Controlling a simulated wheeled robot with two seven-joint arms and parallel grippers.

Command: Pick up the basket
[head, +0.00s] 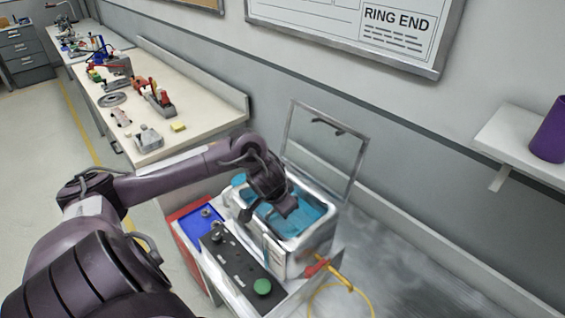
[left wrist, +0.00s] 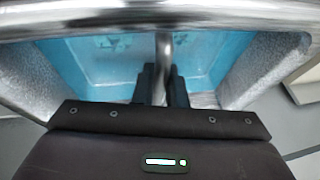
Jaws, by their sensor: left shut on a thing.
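My left gripper (head: 270,205) reaches down over an open silver tank (head: 293,262) with a blue inside. In the left wrist view the two dark fingers (left wrist: 162,80) are close together on a thin upright metal bar (left wrist: 164,48), which looks like the basket's handle. The bar meets a wide metal rim across the top of that view. The blue inside (left wrist: 100,60) lies beyond the fingers. The basket's body cannot be told apart from the tank in these views, and my arm hides part of the opening. My right gripper is not in view.
A clear framed lid (head: 325,150) stands open behind the tank. A black control panel with a green button (head: 262,287) and a blue tray (head: 200,228) are beside it. A yellow cable (head: 318,290) lies at right. A long bench (head: 205,110) with tools stands behind.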

